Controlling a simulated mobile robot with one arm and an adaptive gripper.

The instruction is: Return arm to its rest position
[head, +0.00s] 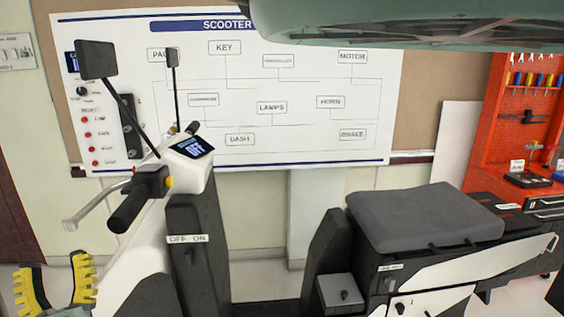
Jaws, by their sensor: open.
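My gripper (55,267) is at the bottom left corner, with its two yellow-and-black fingers pointing up and spread apart. Nothing shows between them. It is to the left of the scooter's white front body (140,265) and below the brake lever (92,208). Most of the gripper's base is cut off by the lower edge. A grey-green part of my own arm appears to cross the top right of the view.
The scooter has a handlebar grip (130,212), two mirrors, a lit dash (192,147) and a dark seat (425,217). A wiring board (262,90) hangs on the wall behind. A red tool bench (480,150) stands at right.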

